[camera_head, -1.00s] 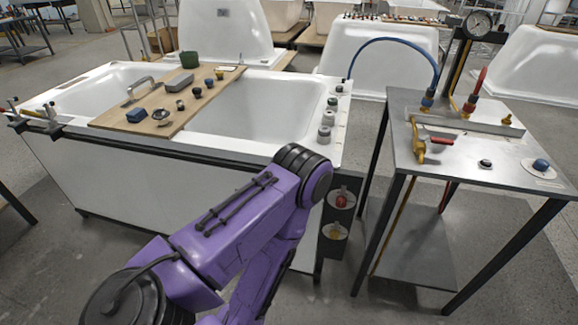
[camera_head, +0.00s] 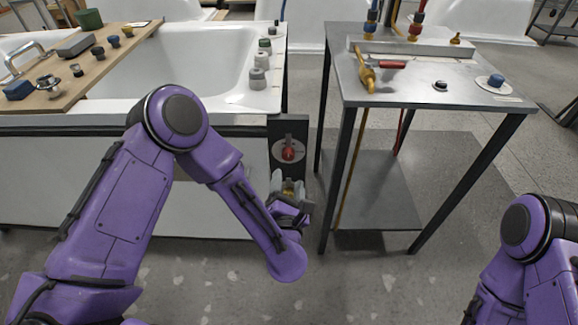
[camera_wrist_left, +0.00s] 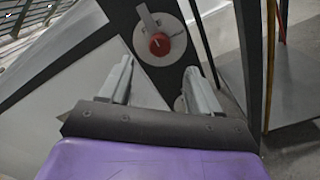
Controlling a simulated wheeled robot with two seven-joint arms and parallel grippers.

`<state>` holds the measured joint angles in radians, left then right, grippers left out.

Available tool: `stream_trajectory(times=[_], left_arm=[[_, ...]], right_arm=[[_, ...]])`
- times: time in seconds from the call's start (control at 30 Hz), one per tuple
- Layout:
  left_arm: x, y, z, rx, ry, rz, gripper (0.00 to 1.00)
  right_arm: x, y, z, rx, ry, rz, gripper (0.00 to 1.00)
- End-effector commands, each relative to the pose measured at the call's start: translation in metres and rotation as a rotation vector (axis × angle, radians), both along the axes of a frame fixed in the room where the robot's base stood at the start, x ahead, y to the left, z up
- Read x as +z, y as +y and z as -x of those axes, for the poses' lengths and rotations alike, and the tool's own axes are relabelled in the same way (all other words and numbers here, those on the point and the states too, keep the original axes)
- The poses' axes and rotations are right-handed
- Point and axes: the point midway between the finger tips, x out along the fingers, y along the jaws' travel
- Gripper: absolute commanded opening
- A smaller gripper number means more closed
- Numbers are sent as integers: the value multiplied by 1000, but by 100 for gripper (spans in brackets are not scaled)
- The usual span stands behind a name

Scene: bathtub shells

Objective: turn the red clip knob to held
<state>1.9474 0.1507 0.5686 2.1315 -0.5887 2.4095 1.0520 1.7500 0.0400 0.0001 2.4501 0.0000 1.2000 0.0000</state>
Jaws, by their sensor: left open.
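The red knob (camera_head: 289,152) sits on a round pale plate on the dark panel (camera_head: 275,125) at the tub's right end. In the left wrist view the red knob (camera_wrist_left: 159,44) is ahead, just beyond the fingertips and roughly in line with the gap between them. My left gripper (camera_head: 290,186) is just below the red knob in the head view, in front of the panel. In the left wrist view my left gripper (camera_wrist_left: 158,72) is open with nothing between its fingers. It partly hides a lower, yellowish knob. My right gripper is out of view.
The white bathtub (camera_head: 272,100) stands left of the panel, with a wooden board (camera_head: 105,62) across it. A metal table (camera_head: 420,85) stands to the right, with hoses and fittings. Dark table legs are close to the panel's right. My right arm is at lower right.

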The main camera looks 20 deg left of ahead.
Motion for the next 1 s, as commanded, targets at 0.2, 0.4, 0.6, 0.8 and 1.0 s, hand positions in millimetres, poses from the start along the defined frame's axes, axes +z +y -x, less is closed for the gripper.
stream_trajectory(times=[0.2, 0.4, 0.6, 0.8, 1.0], left_arm=[[1, 15, -49, 5, 2, -3, 63], [0, 22, -76, 0, 5, -8, 63], [-1, 23, -82, -2, 7, -8, 63], [-1, 23, -81, -2, 7, -9, 37], [-1, 23, -81, -3, 8, -9, 7]], right_arm=[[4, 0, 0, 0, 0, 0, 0], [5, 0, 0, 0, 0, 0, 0], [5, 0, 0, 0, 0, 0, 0], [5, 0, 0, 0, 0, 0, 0], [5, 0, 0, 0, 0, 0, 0]])
